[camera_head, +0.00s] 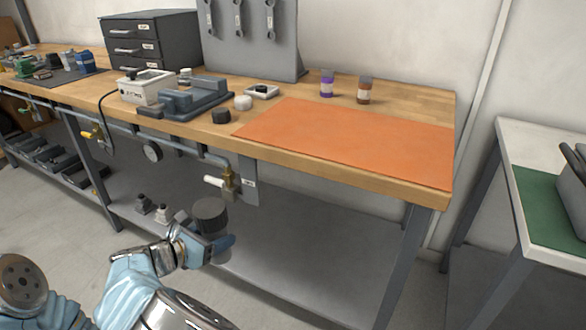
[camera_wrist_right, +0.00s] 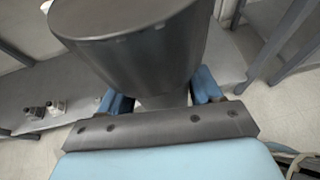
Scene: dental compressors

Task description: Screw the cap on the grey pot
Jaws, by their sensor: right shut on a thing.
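My right gripper (camera_head: 208,246) is shut on a dark grey round pot (camera_head: 210,214), held in front of the bench below the height of its top. In the right wrist view the pot (camera_wrist_right: 130,50) is large, narrows toward the blue fingers (camera_wrist_right: 162,100) and shows a flat grey end. I cannot tell whether that end is a lid or its base. A small black cap-like piece (camera_head: 221,116) and a white one (camera_head: 243,102) lie on the bench left of the orange mat. Which one is the task's cap is unclear. My left gripper is not in view.
The orange mat (camera_head: 350,145) is bare. A purple bottle (camera_head: 327,83) and a brown bottle (camera_head: 365,90) stand behind it. A grey fixture (camera_head: 193,100) and white box (camera_head: 147,87) stand left. A pipe with a valve (camera_head: 228,182) runs under the bench's front edge.

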